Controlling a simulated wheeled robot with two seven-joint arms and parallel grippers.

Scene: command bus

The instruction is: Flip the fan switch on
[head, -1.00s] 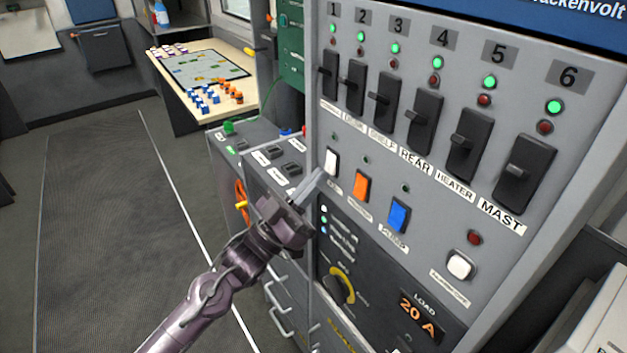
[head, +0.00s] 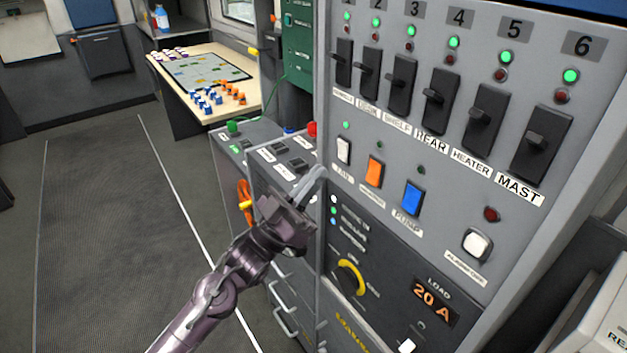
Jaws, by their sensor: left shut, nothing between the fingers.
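The fan switch (head: 343,150) is a white rocker at the left of the lower switch row on the grey panel. A label below it reads FAN (head: 342,174). The small lamp (head: 346,125) above the switch is lit green. My left gripper (head: 319,172) is shut and empty. Its fingertips are just left of and below the fan switch, near the panel's left edge, and appear apart from the switch. My right gripper is not in view.
An orange rocker (head: 375,171) and a blue PUMP rocker (head: 413,197) sit right of the fan switch, their lamps dark. Several black breakers (head: 439,101) are above. A low console (head: 283,160) with a red button stands behind my left gripper.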

